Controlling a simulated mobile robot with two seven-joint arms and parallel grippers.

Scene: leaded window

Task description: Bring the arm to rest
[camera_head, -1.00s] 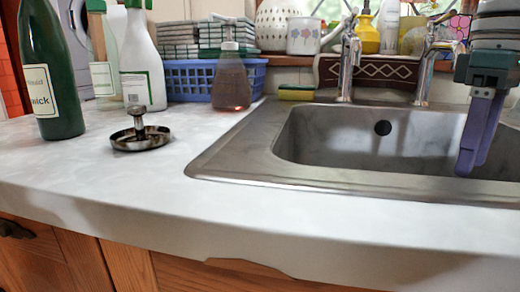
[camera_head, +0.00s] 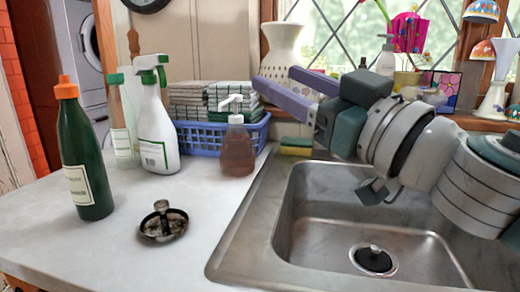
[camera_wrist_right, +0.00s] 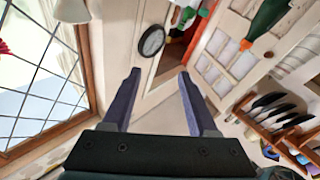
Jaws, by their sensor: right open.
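My right arm (camera_head: 400,140) comes in from the right in the head view, raised over the sink and folded with its gripper pointing left. My right gripper (camera_head: 276,76) has two purple fingers held apart, with nothing between them. It is above the back left of the sink, in front of the window and a white vase. In the right wrist view the same fingers (camera_wrist_right: 159,74) are spread and empty, with the room and a wall clock beyond them. My left gripper is not in view.
The steel sink (camera_head: 240,235) is at the right.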

